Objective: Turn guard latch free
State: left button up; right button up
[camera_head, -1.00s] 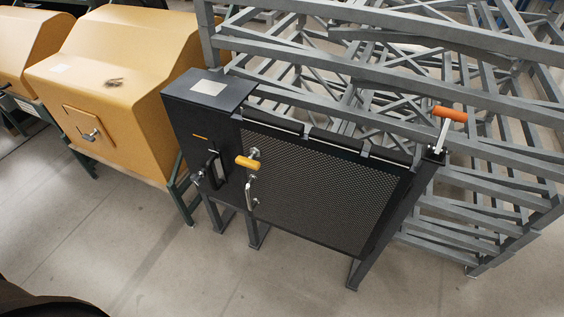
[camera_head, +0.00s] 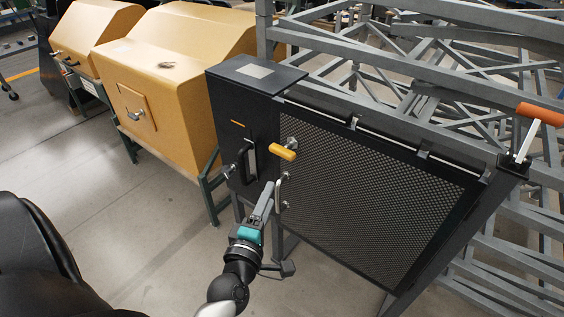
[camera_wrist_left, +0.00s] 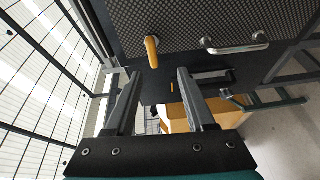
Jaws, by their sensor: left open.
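The guard latch is a yellow-orange handle (camera_head: 284,152) on a metal pivot at the left edge of the dark perforated guard panel (camera_head: 372,190). In the left wrist view the latch (camera_wrist_left: 151,52) shows just beyond the fingertips, nearer the left finger. My left gripper (camera_head: 269,190) is open and empty, below the latch and close to the silver pull handle (camera_head: 283,188) in the head view. That pull handle (camera_wrist_left: 235,45) lies right of the fingers in the wrist view. Whether a finger touches the panel I cannot tell. My right gripper is out of view.
A black handle (camera_head: 243,163) sits on the dark cabinet left of the latch. An orange-gripped lever (camera_head: 538,114) stands at the guard's far right corner. Grey steel frames (camera_head: 450,60) fill the back. Yellow machines (camera_head: 160,90) stand left. The floor in front is open.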

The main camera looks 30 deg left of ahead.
aim_at(281, 155)
pick_arm(q)
jog(key=shift+n, duration=0.3)
jog(key=x, duration=0.3)
jog(key=r+b+x, duration=0.1)
jog(key=x, duration=0.6)
jog(key=shift+w+a+r, duration=0.2)
jog(key=shift+a+r, duration=0.1)
jog(key=shift+a, duration=0.1)
jog(key=b+x, duration=0.1)
jog(key=x, duration=0.2)
jog(key=shift+a, duration=0.1)
jog(key=shift+w+a, duration=0.1)
jog(key=shift+w, duration=0.3)
jog(key=shift+w+a, duration=0.15)
jog(key=shift+w, duration=0.25)
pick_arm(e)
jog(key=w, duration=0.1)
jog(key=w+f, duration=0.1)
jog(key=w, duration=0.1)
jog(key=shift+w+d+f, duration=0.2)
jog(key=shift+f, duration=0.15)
pick_arm(q)
jog(key=shift+c, duration=0.3)
grip_shut()
